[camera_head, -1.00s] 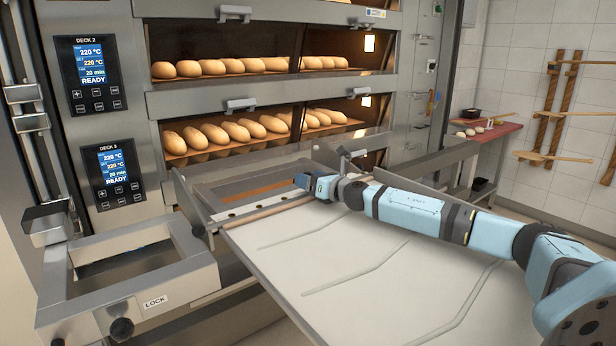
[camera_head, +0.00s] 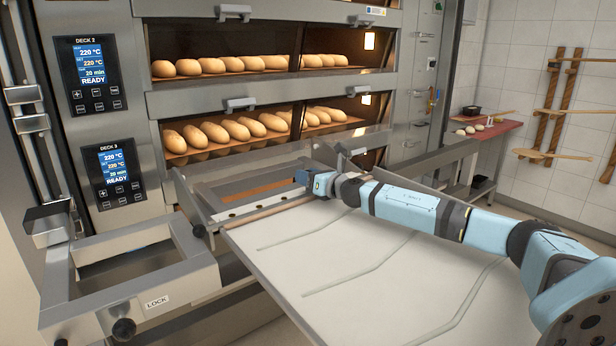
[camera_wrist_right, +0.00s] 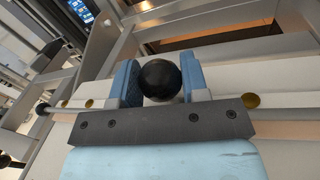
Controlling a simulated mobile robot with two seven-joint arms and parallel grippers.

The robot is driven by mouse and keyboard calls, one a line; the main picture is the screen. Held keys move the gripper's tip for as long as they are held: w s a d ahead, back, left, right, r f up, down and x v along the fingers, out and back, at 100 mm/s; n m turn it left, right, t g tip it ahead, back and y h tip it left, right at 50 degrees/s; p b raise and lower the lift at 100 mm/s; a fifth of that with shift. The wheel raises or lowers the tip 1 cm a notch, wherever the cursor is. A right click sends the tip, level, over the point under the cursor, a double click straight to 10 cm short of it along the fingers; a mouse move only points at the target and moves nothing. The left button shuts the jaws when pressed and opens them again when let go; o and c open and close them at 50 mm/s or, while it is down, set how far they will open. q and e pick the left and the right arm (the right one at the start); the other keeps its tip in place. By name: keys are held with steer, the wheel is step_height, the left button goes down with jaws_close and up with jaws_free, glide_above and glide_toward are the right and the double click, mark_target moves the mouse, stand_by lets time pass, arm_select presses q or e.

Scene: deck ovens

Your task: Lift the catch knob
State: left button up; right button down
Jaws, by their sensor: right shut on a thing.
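The catch knob, a round black ball, shows in the right wrist view (camera_wrist_right: 161,80). It sits between the two blue-padded fingers of my right gripper (camera_wrist_right: 160,82), which is shut on it. In the head view my right gripper (camera_head: 304,179) is at the far edge of the white loader belt (camera_head: 345,250), by the metal frame in front of the lower deck. The knob is hidden there behind the gripper. My left gripper is not in view.
Loaves sit in the lit oven decks (camera_head: 235,130) behind. A metal frame with a LOCK label (camera_head: 157,302) and black knobs (camera_head: 123,329) stands at the left. A side table with a red board (camera_head: 488,128) stands at the back right. The belt is bare apart from thin raised lines.

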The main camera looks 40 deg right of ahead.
steer(key=shift+r+p, duration=0.35)
steer(key=shift+r, duration=0.45)
steer(key=c, duration=0.6)
jaws_free()
steer(key=shift+f, duration=0.1)
